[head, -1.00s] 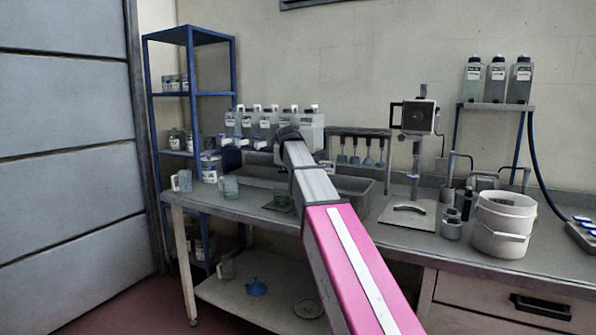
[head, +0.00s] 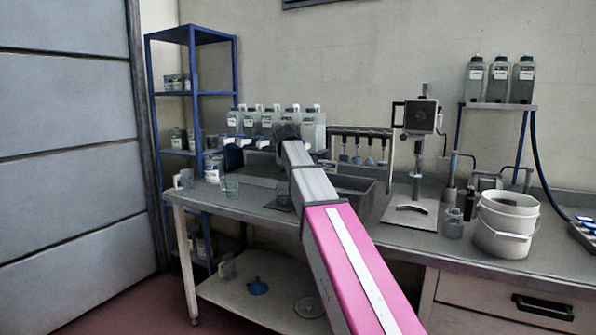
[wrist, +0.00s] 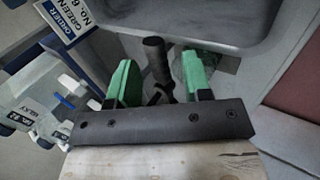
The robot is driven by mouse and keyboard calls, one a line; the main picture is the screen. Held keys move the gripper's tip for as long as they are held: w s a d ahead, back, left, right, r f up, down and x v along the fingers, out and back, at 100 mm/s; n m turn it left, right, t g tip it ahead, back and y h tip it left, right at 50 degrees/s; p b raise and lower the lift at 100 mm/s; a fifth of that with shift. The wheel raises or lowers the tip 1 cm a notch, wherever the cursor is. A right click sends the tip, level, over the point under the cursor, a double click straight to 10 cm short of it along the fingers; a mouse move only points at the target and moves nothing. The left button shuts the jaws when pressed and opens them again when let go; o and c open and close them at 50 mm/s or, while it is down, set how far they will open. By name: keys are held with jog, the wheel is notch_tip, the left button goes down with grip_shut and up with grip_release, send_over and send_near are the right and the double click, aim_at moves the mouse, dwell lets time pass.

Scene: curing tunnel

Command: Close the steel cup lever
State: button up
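My gripper (wrist: 158,62) shows in the wrist view with two green fingers spread apart. A dark, round-ended lever handle (wrist: 154,52) stands between the fingers, with a small gap on each side. Its lower end and mount are partly hidden by the gripper's dark crossbar. I cannot tell for sure that this is the steel cup lever. No steel cup can be made out. In the head view my arm reaches to the row of labelled bottles (head: 268,121), and its dark end hides the fingers and the lever.
A grey basin (head: 357,191) lies right of my arm; its rim is close above the fingers in the wrist view. Labelled containers (wrist: 30,92) crowd the left. A press stand (head: 412,213) and white bucket (head: 505,226) stand further right on the bench.

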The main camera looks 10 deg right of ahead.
jog(key=v, duration=1.1)
jog(key=shift+f, duration=0.1)
